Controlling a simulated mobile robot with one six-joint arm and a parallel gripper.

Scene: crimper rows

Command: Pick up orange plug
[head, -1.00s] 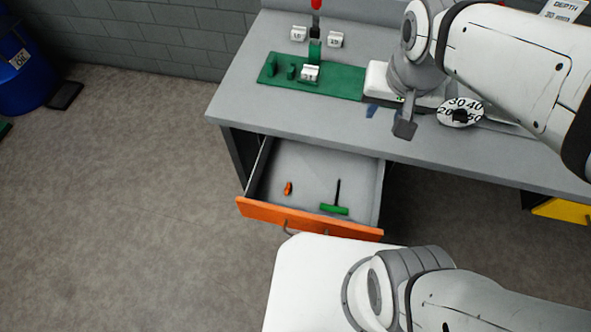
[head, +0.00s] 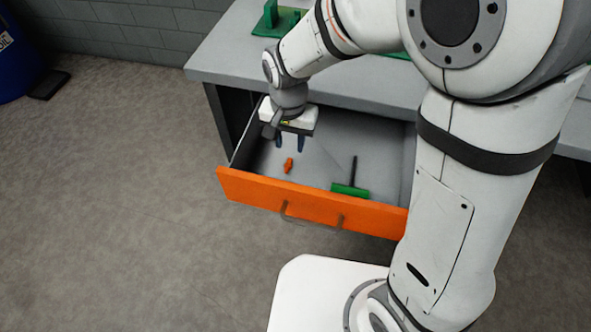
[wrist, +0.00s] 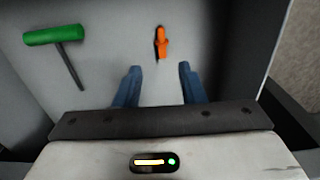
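The small orange plug (head: 288,165) lies on the floor of the open drawer (head: 270,190), towards its left side. It also shows in the wrist view (wrist: 162,43), just beyond the gap between my fingers. My gripper (head: 289,145) hangs over the drawer with its blue fingers pointing down, close behind the plug in the head view. In the wrist view the gripper (wrist: 158,72) is open, with nothing between its fingers. The plug is apart from both fingers.
A green T-handled tool (head: 350,190) lies in the drawer to the right of the plug; it also shows in the wrist view (wrist: 55,36). The drawer walls surround both. The grey workbench (head: 225,60) stands behind and above the drawer.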

